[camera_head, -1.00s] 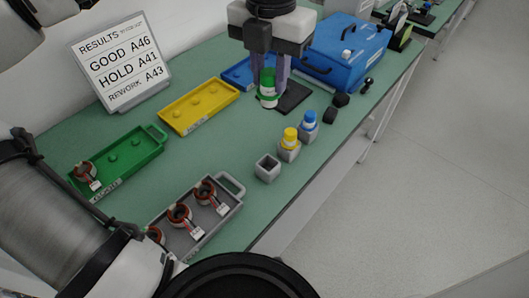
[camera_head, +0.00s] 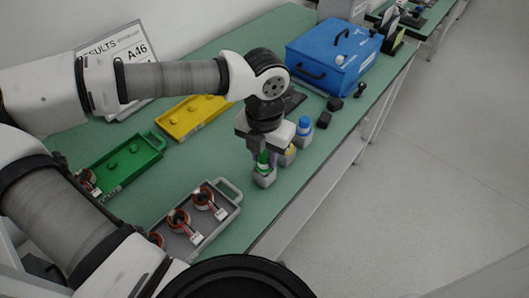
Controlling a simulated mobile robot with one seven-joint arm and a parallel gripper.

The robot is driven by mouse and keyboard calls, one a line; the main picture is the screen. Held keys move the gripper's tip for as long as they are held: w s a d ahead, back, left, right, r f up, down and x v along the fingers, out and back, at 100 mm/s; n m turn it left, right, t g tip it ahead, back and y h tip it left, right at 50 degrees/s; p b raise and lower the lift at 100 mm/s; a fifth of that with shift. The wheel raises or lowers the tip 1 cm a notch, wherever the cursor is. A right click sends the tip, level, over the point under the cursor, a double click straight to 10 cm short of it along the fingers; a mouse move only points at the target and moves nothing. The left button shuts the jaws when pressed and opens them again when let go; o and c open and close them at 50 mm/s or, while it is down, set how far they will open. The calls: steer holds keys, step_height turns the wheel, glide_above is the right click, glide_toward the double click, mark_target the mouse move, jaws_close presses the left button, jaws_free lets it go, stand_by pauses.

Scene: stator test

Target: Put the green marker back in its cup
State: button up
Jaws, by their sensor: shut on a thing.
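The green marker (camera_head: 263,158) is upright between the fingers of my gripper (camera_head: 262,161), which points down over the row of cups. The marker's lower end is at the grey square cup (camera_head: 264,180) nearest the tray; I cannot tell how deep it sits inside. The yellow marker (camera_head: 290,150) stands in the middle cup (camera_head: 286,160), partly hidden by my gripper. The blue marker (camera_head: 304,126) stands in the farther cup (camera_head: 301,137).
A grey tray (camera_head: 237,207) with several copper-wound stators lies in front left. A green tray (camera_head: 130,160) and a yellow tray (camera_head: 195,118) lie behind. A blue case (camera_head: 335,55) stands at the back. My arm covers part of the results sign (camera_head: 137,50).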

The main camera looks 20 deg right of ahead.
steer(key=shift+f, duration=0.25)
steer(key=shift+f+b, duration=0.35)
steer(key=shift+b, duration=0.1)
steer(key=shift+f+b, duration=0.15)
steer(key=shift+b, duration=0.15)
steer(key=o, duration=1)
steer(key=shift+r+p, duration=0.45)
steer(key=shift+p, duration=0.15)
step_height(320, 180, up, 12)
steer(key=shift+r+b, duration=0.1)
steer(key=shift+b, duration=0.25)
